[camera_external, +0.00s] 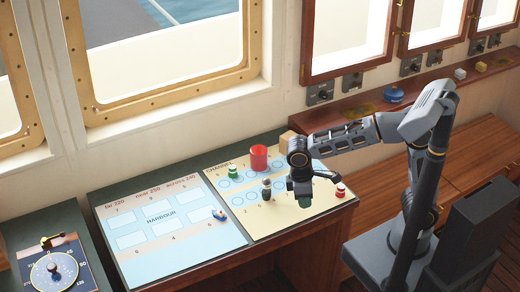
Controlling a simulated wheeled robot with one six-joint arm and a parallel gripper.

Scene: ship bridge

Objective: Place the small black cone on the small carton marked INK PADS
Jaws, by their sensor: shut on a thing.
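My gripper (303,194) points down low over the right half of the chart table. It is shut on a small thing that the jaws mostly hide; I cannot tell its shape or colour. A small green piece (304,203) shows just below the jaws, and I cannot tell whether it is held or stands on the chart. A small dark piece with a grey top (266,189) stands on the chart just left of my gripper. A small tan box (288,138) is at the table's back edge, partly behind my arm; no marking is readable on it.
A red cup (259,158) and a green piece (233,171) stand behind on the CHANNEL chart (250,223). A red and white piece (340,190) stands right of my gripper.

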